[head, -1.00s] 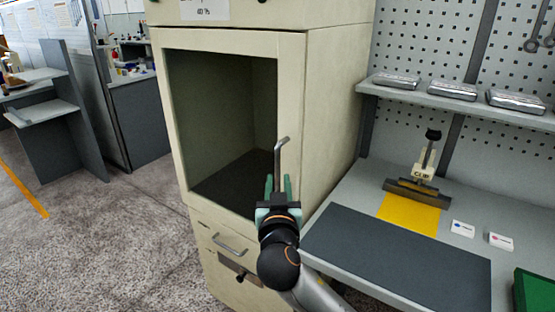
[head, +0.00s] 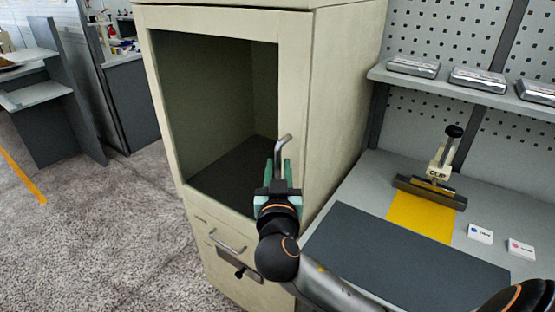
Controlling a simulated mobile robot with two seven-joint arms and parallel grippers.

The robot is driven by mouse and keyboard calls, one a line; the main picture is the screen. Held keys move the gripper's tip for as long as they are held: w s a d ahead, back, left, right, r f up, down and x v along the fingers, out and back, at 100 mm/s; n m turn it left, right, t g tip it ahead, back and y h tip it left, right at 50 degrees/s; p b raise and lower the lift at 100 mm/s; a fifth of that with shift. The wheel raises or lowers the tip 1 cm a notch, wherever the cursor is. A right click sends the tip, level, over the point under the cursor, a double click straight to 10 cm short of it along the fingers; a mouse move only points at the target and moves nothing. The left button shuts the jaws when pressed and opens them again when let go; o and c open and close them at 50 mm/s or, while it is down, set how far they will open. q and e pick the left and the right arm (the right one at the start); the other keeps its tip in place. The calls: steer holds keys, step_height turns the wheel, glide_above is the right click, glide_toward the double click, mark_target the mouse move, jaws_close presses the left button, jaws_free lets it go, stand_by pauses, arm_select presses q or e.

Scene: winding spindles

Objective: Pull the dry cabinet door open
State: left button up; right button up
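The dry cabinet (head: 345,90) is a tall cream box. Its door (head: 295,95) is a cream frame around a large window showing a dark, empty-looking interior; it looks closed against the body. A grey metal bar handle (head: 281,150) stands upright on the door's right side. My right gripper (head: 279,172) has green fingers, one on each side of the handle's lower part. The fingers stand apart and look open around the bar; contact cannot be made out. The handle's lower end is hidden by the gripper. My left gripper is not in view.
A drawer with a bar handle (head: 227,241) lies below the door. To the right a workbench holds a dark mat (head: 400,255), a clip press (head: 436,170) and small cards, under a shelf (head: 480,93) of metal cases. Open floor (head: 110,230) lies to the left.

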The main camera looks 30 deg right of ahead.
steer(key=shift+w+d, duration=0.1)
steer(key=shift+w, duration=0.1)
steer(key=shift+c, duration=0.3)
jaws_close()
stand_by(1.2)
